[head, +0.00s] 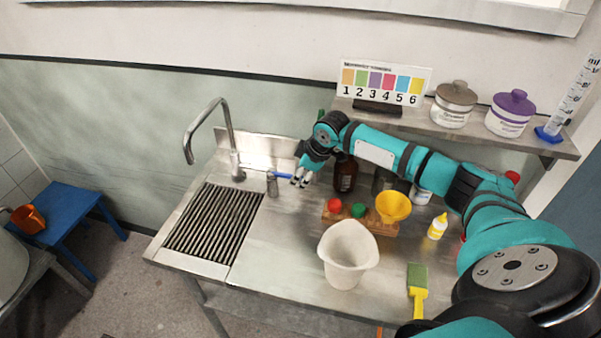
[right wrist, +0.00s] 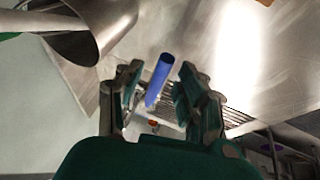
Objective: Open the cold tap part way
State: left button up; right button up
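The cold tap's blue lever (head: 281,175) sticks out sideways above a short metal body (head: 272,187), right of the curved steel spout (head: 225,125). My right gripper (head: 300,181) is at the lever's right end. In the right wrist view the blue lever (right wrist: 159,80) lies between the two spread fingers of my right gripper (right wrist: 160,72), with gaps visible on its sides. It does not look clamped. No water shows under the spout. My left gripper is in neither view.
A brown bottle (head: 345,174) stands close to my right gripper. A wooden block (head: 374,226) with a yellow funnel (head: 393,206), a white jug (head: 347,254) and a green brush (head: 417,290) are on the steel counter. The shelf (head: 470,127) holds jars. The drain grate (head: 213,222) is clear.

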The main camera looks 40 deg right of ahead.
grip_shut()
jog(key=shift+a, duration=0.1)
dwell(0.4)
